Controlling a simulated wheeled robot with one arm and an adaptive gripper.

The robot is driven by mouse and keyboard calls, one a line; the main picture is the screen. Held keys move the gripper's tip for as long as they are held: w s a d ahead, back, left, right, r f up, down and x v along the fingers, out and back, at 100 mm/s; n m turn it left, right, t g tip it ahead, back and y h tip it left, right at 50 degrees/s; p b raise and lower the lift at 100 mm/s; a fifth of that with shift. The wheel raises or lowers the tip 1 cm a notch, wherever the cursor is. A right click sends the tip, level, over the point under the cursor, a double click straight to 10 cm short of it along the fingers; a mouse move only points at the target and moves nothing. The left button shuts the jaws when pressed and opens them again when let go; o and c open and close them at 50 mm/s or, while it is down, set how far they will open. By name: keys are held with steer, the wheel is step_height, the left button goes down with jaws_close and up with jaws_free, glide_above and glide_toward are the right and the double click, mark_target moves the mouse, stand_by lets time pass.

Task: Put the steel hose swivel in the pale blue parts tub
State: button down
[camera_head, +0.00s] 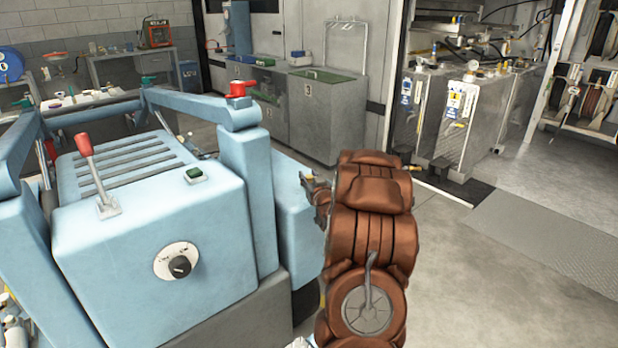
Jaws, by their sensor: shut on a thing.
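My gripper (313,188) shows only in part, at the left side of my brown arm, beside the light blue machine. It is small in the picture and mostly hidden by the arm. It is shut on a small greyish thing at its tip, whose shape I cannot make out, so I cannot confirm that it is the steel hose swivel. I cannot pick out the pale blue parts tub for certain.
A light blue machine (150,235) with a red-knobbed lever fills the left. Grey cabinets (318,115) stand behind, and a steel tank unit (455,115) stands right of them. Hose reels (590,103) hang at far right. The floor (500,270) at right is clear.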

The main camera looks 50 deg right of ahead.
steer(key=c, duration=0.8)
jaws_free()
steer(key=shift+r, duration=0.15)
steer(key=shift+s+a, duration=0.15)
steer(key=shift+s, duration=0.2)
steer(key=b+v, duration=0.1)
steer(key=v, duration=1)
steer(key=shift+a, duration=0.1)
